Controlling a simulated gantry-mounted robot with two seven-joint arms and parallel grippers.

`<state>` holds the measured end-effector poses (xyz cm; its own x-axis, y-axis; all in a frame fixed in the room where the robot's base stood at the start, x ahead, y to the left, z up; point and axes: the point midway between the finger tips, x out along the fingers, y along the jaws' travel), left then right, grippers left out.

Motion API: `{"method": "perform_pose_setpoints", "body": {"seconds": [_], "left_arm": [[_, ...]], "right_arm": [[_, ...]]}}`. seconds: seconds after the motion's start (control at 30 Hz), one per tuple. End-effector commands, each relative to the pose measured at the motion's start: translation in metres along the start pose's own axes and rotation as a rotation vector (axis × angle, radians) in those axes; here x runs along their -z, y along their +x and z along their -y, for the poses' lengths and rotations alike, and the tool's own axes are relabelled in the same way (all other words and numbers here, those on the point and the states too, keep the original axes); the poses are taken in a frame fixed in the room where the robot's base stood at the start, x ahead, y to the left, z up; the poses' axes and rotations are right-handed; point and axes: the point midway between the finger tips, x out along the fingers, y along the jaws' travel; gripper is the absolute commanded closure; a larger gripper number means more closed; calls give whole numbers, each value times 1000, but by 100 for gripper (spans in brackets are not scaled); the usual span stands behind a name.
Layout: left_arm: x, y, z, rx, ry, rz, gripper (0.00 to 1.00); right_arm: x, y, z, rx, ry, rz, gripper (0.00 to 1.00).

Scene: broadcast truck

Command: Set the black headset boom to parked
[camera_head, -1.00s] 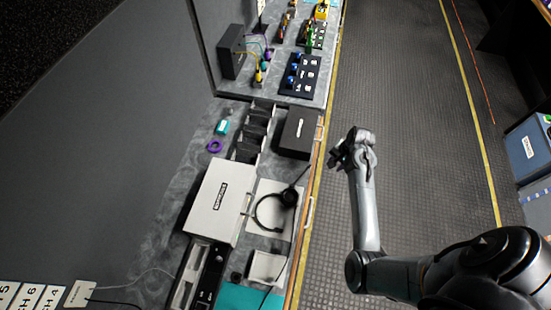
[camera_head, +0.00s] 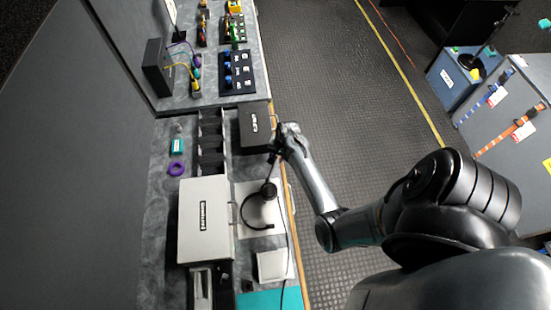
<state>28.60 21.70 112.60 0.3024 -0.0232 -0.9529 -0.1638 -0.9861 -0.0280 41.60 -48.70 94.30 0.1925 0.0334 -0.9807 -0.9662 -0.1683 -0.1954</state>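The black headset (camera_head: 249,221) lies on a white pad on the counter, with its curved band toward the lower left and its round ear cup (camera_head: 268,190) at the upper right. Its thin black boom (camera_head: 272,171) points up from the ear cup, away from the band, toward the counter's right edge. My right gripper (camera_head: 277,143) is at the boom's far end, which it partly hides. The fingers are small and dark here, so I cannot tell whether they are open, shut or touching the boom. My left gripper is not in view.
A white box (camera_head: 204,222) stands left of the headset and a black box (camera_head: 256,126) just above it, close to my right gripper. A small white tray (camera_head: 272,265) lies below. A black divider rack (camera_head: 211,140) stands upper left. The floor aisle on the right is clear.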

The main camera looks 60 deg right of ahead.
Motion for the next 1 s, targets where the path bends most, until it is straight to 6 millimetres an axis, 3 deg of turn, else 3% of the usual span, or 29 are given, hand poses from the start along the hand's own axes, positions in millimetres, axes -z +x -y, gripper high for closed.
{"method": "perform_pose_setpoints", "body": {"seconds": [0.23,0.6,0.83,1.0], "left_arm": [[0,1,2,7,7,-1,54],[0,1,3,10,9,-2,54],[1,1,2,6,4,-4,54],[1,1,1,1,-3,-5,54]], "right_arm": [[0,23,0,0,0,1,65],[0,26,0,0,1,0,65],[0,26,0,0,0,0,99],[0,26,0,0,0,0,100]]}}
